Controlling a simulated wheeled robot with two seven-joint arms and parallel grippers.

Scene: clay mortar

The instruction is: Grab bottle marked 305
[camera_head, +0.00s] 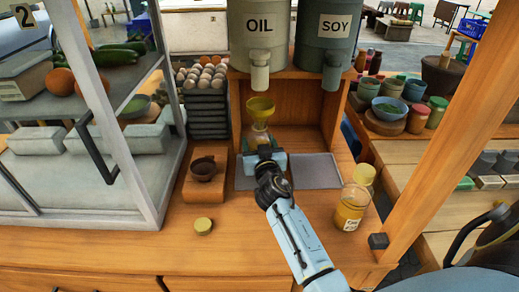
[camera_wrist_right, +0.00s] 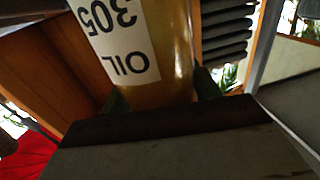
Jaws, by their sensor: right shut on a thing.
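An amber bottle (camera_wrist_right: 178,50) fills the middle of the right wrist view. Its white label (camera_wrist_right: 118,45) reads "305" and "OIL", upside down in that view. My right gripper (camera_wrist_right: 160,95) is shut on it, one finger on each side. My left gripper is not in view.
A labelled yellow jar (camera_head: 351,208) stands at right. A dark bowl (camera_head: 204,168) and a small round lid (camera_head: 203,225) lie left. A glass cabinet (camera_head: 150,205) and a wooden post (camera_head: 455,110) flank the counter.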

